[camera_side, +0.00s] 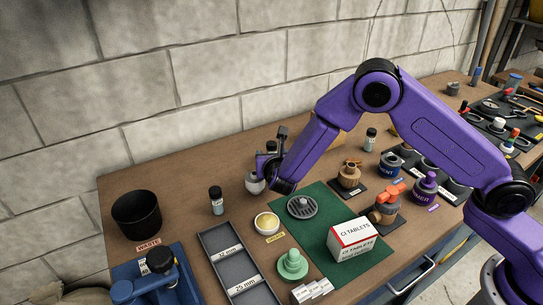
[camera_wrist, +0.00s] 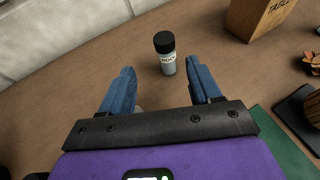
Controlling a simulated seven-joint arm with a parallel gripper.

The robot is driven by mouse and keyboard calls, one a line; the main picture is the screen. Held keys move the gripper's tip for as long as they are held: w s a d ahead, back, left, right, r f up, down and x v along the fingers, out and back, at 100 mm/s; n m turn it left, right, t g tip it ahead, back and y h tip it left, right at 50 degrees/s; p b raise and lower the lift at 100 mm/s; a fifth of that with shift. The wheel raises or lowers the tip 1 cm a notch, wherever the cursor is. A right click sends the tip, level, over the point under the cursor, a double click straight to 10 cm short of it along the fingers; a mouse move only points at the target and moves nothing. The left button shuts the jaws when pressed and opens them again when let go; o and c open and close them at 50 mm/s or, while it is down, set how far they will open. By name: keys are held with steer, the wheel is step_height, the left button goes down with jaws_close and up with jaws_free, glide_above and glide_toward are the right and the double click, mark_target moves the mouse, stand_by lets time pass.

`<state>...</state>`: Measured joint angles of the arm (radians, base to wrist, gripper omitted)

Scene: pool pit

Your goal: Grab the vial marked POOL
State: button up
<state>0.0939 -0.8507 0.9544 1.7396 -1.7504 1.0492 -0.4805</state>
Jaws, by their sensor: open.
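The vial marked POOL (camera_wrist: 167,60) stands upright on the bench in the wrist view, with a black cap, a pale label and a grey-blue body. My gripper (camera_wrist: 161,75) is open and empty; its two blue fingers point toward the vial. The vial shows between and just beyond the fingertips, nearer the right one, with no contact seen.
Other dark-capped vials stand at left (camera_side: 216,202) and at the back (camera_side: 370,139). A brown box (camera_wrist: 262,14) stands right of the POOL vial. The block wall (camera_side: 200,80) is behind. A green mat (camera_side: 325,250) lies in front.

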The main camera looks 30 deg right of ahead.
mark_target(270, 149)
steer(key=x, duration=0.6)
steer(key=shift+d, duration=0.1)
steer(key=shift+d+x, duration=0.15)
steer(key=shift+x, duration=1.2)
steer(key=shift+d+x, duration=0.2)
steer(key=shift+x, duration=1.1)
steer(key=shift+r, duration=0.2)
steer(key=c, duration=1)
